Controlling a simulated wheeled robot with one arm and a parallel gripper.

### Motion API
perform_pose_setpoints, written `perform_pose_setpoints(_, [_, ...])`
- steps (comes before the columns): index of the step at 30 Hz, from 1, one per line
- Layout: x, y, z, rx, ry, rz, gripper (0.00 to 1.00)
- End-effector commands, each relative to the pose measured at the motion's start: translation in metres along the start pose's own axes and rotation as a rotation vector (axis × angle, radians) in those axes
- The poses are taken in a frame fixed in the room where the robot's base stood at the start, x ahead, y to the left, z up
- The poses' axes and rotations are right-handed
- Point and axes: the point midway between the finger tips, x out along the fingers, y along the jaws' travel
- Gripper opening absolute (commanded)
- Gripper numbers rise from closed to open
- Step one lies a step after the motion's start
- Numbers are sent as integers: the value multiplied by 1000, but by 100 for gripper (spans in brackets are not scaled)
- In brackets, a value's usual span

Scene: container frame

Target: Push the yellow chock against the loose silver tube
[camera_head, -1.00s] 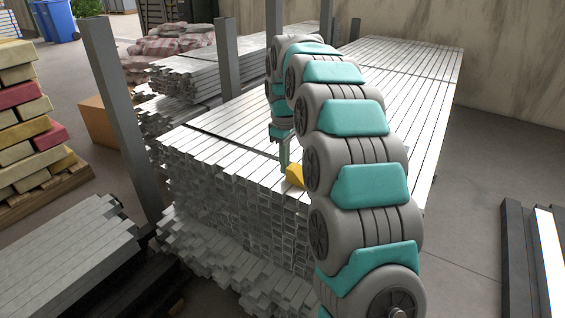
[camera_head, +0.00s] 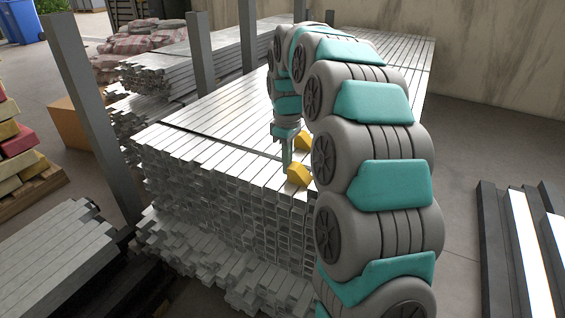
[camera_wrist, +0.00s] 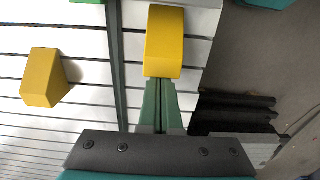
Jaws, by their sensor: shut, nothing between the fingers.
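Two yellow chocks lie on top of the stack of silver tubes (camera_head: 215,115). The nearer chock (camera_head: 299,176) is close to the tube ends; in the wrist view this chock (camera_wrist: 164,42) lies straight ahead of the fingertips. The farther chock (camera_head: 303,141) is partly behind my arm and shows at the left of the wrist view (camera_wrist: 40,77). My gripper (camera_head: 287,168) points down beside the nearer chock. Its green fingers (camera_wrist: 161,84) are shut and empty, with the tips at the chock's edge; contact is unclear. I cannot tell which tube is the loose one.
Upright grey posts (camera_head: 85,105) stand along the stack's left side. A dark band (camera_wrist: 115,60) crosses the tubes beside the fingers. Another tube stack (camera_head: 55,250) is at lower left, and dark and white bars (camera_head: 525,240) lie at right. Open floor (camera_head: 460,160) is right of the stack.

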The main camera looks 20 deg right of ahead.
Motion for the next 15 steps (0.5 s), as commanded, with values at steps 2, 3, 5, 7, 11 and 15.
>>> perform_pose_setpoints(2, [0, 0, 0, 0, 0, 0, 0])
perform_pose_setpoints(3, [0, 0, 0, 0, 0, 0, 0])
perform_pose_setpoints(5, [-1, 0, 0, 0, 0, 0, 0])
perform_pose_setpoints(7, [-2, 0, 0, 0, 0, 0, 0])
perform_pose_setpoints(11, [-11, 0, -1, -1, 1, 2, 0])
perform_pose_setpoints(15, [-29, 0, -1, -1, 3, 3, 0])
